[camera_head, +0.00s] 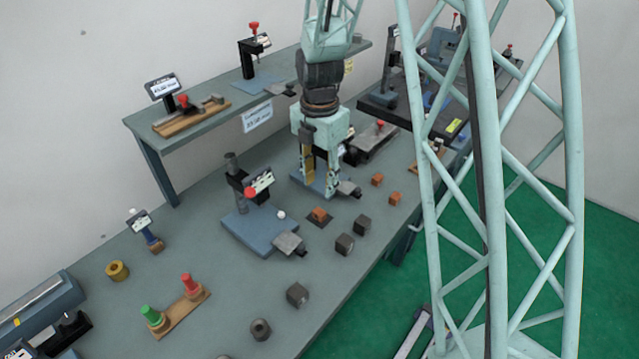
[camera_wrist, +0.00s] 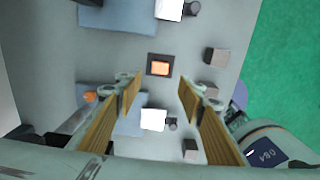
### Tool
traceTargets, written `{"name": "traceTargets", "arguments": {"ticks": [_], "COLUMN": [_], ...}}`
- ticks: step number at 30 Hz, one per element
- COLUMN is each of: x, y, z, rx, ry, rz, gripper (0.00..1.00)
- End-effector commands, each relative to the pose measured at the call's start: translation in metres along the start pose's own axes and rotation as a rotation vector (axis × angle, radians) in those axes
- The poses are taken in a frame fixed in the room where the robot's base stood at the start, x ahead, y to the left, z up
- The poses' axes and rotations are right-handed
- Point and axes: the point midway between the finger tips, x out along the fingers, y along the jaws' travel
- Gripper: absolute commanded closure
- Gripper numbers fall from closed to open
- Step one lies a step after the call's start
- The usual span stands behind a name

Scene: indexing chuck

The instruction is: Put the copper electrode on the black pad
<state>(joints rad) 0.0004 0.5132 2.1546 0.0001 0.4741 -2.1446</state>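A copper-coloured block (camera_head: 319,213) sits on a small dark square pad (camera_head: 311,222) on the bench. In the wrist view the copper block (camera_wrist: 159,68) lies within the outline of the black pad (camera_wrist: 152,57), beyond my fingertips. My gripper (camera_head: 319,187) points down, behind the pad in the head view. In the wrist view my gripper (camera_wrist: 158,93) has its two fingers wide apart with nothing between them. Two more copper-coloured blocks (camera_head: 377,179) (camera_head: 394,197) stand to the right of my gripper. I cannot tell which copper block is the electrode.
Dark grey cubes (camera_head: 344,244) stand near the pad towards the bench's front edge. A blue-based fixture (camera_head: 250,228) stands left of the pad. A raised shelf (camera_head: 205,118) runs behind. The bench left of the grey cubes has some free room.

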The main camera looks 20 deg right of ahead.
Motion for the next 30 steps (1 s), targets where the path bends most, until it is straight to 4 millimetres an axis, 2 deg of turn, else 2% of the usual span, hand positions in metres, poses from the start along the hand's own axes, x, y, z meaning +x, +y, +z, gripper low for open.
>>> {"name": "traceTargets", "arguments": {"ticks": [20, 26, 30], "x": [-0.001, -0.012, -0.029], "y": [0.0, -0.003, -0.007], "z": [0.0, -0.002, -0.005], "rx": [0.002, 0.038, 0.099], "ry": [0.0, -0.004, -0.01], "rz": [0.001, 0.006, 0.017], "gripper": [0.64, 0.64, 0.64]}}
